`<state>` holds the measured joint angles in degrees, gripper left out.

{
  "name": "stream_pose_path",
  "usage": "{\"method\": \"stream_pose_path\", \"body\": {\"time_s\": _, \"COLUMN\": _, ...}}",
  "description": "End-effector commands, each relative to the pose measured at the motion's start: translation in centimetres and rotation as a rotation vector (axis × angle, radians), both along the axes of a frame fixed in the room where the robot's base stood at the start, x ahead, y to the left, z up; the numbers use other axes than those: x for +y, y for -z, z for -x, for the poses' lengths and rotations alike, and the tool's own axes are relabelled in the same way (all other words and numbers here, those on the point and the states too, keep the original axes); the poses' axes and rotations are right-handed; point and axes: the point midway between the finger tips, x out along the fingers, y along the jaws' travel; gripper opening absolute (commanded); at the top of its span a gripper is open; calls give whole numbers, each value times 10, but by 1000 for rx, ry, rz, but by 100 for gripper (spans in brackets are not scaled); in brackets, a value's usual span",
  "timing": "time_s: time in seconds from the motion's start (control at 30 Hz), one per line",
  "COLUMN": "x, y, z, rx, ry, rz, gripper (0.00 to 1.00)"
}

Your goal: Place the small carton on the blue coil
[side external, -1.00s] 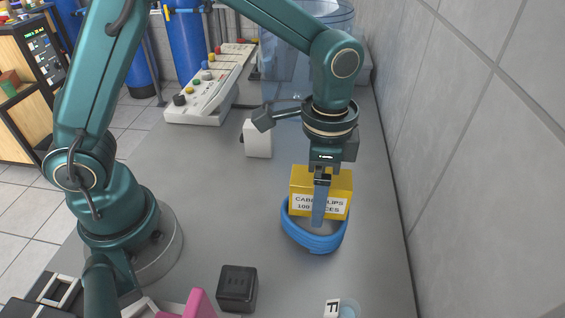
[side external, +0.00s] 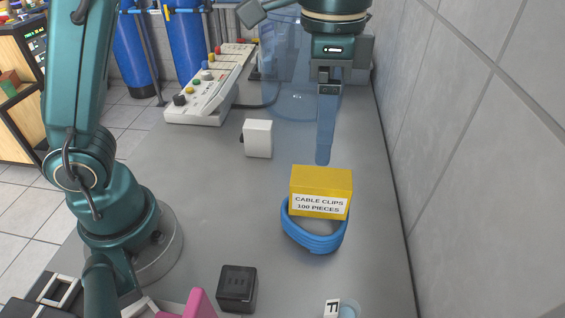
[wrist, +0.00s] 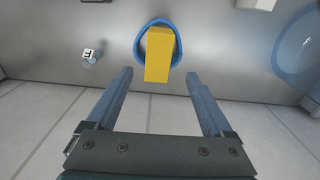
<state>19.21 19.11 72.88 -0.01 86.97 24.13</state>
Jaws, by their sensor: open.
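The small yellow carton (side external: 321,181), labelled "CABLE CLIPS 100 PIECES", rests on the blue coil (side external: 313,241), over its far part. The near part of the coil shows in front of the carton. In the wrist view the carton (wrist: 159,56) lies across the coil (wrist: 139,45), with one end reaching past the coil's edge. My gripper (side external: 323,160) is raised above and behind the carton, apart from it. In the wrist view its two fingers (wrist: 160,80) are spread wide with nothing between them.
A white box (side external: 258,139) stands left of the carton. A black cube (side external: 237,288) and a white block marked F (side external: 332,308) are near the front. A control panel (side external: 212,85) and a clear blue vessel (side external: 296,75) stand at the back. A tiled wall (side external: 480,150) bounds the right.

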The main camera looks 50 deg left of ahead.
Motion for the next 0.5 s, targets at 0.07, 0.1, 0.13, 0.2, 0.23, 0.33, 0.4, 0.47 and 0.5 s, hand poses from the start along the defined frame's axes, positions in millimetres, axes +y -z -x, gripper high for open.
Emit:
{"method": "stream_pose_path", "body": {"time_s": 0.07, "x": 10, "y": -6, "z": 6, "rx": -31, "ry": -51, "rz": 11, "gripper": 86}}
{"method": "stream_pose_path", "body": {"time_s": 0.1, "x": 16, "y": -10, "z": 10, "rx": -53, "ry": -87, "rz": 19, "gripper": 86}}
{"method": "stream_pose_path", "body": {"time_s": 0.13, "x": 21, "y": -12, "z": 14, "rx": -71, "ry": -117, "rz": 26, "gripper": 86}}
{"method": "stream_pose_path", "body": {"time_s": 0.2, "x": 33, "y": -15, "z": 24, "rx": -117, "ry": -194, "rz": 43, "gripper": 86}}
{"method": "stream_pose_path", "body": {"time_s": 0.23, "x": 38, "y": -16, "z": 29, "rx": -137, "ry": -229, "rz": 52, "gripper": 86}}
{"method": "stream_pose_path", "body": {"time_s": 0.33, "x": 54, "y": -15, "z": 46, "rx": -205, "ry": -341, "rz": 78, "gripper": 86}}
{"method": "stream_pose_path", "body": {"time_s": 0.4, "x": 64, "y": -12, "z": 58, "rx": -251, "ry": -418, "rz": 98, "gripper": 86}}
{"method": "stream_pose_path", "body": {"time_s": 0.47, "x": 72, "y": -8, "z": 68, "rx": -292, "ry": -483, "rz": 114, "gripper": 86}}
{"method": "stream_pose_path", "body": {"time_s": 0.5, "x": 76, "y": -4, "z": 75, "rx": -316, "ry": -525, "rz": 125, "gripper": 86}}
